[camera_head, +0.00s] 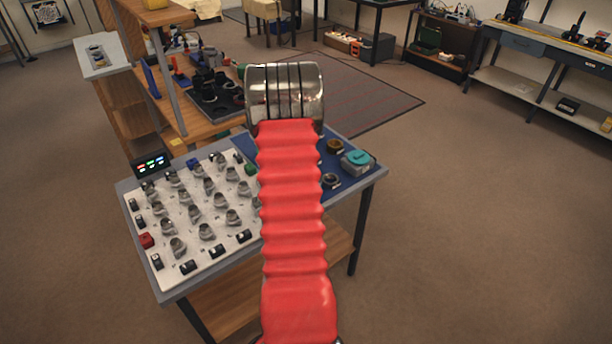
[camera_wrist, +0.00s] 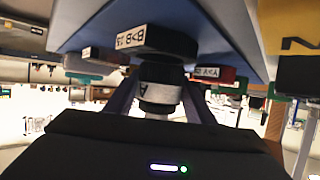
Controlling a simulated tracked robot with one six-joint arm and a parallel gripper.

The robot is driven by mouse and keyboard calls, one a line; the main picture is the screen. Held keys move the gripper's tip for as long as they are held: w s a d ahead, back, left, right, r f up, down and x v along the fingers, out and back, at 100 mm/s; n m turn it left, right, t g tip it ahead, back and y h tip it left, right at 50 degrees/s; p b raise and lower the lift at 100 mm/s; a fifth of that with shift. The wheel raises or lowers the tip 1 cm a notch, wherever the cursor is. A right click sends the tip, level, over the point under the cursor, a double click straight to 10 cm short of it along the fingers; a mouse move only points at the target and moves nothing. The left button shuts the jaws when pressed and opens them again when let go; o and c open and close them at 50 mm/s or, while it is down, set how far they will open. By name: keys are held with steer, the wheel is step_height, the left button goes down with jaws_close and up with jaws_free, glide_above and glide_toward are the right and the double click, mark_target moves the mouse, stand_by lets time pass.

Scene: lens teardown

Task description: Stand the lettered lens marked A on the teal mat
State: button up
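A dark lens (camera_wrist: 160,94) with a white label that reads A shows in the wrist view, between the two grey fingers of my gripper (camera_wrist: 160,84). The fingers lie close along both its sides and appear shut on it. In the head view my red arm hides the gripper and this lens. A teal piece (camera_head: 358,159) lies at the right end of the table, on or beside a grey block; I cannot tell whether it is the teal mat. A teal patch (camera_wrist: 83,77) also shows at the left of the wrist view.
The blue mat (camera_head: 342,189) holds a dark ring (camera_head: 335,146) and a small labelled ring (camera_head: 331,180). In the wrist view, which looks inverted, a black ring labelled with B (camera_wrist: 158,40) is very near my gripper.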

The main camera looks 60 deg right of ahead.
steer(key=c, duration=0.9)
steer(key=shift+c, duration=0.2)
steer(key=shift+r, duration=0.15)
steer(key=shift+r, duration=4.95)
